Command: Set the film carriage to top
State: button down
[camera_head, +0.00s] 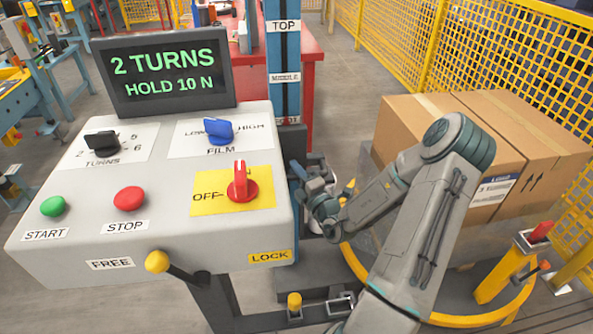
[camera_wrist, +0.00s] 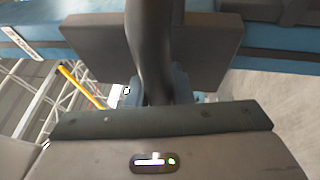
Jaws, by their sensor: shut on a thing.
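The blue mast (camera_head: 284,70) stands behind the console with labels TOP (camera_head: 284,26), MIDDLE (camera_head: 285,77) and a lowest one partly hidden by the console. My gripper (camera_head: 320,200) is low beside the mast, below the MIDDLE label. In the wrist view my gripper (camera_wrist: 155,55) is shut on a dark upright handle (camera_wrist: 150,30), with a dark pad on either side. The handle appears to belong to the film carriage, whose body is mostly hidden behind the console and my gripper in the head view. Blue mast parts run behind the pads.
The console (camera_head: 150,235) has a screen (camera_head: 165,70) reading "2 TURNS HOLD 10 N", knobs and buttons. A yellow-ended lever (camera_head: 157,262) is at its front, near FREE.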

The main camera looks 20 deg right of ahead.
notch_tip(320, 180, up, 22)
jog(key=p, duration=2.3)
jog(key=shift+f, duration=0.15)
jog(key=c, duration=1.6)
grip_release()
jog(key=shift+o, duration=0.2)
jog(key=shift+s, duration=0.1)
jog(key=b+v, duration=0.2)
jog(key=v, duration=1.1)
jog(key=shift+s, duration=0.35)
jog(key=shift+d+f, duration=0.1)
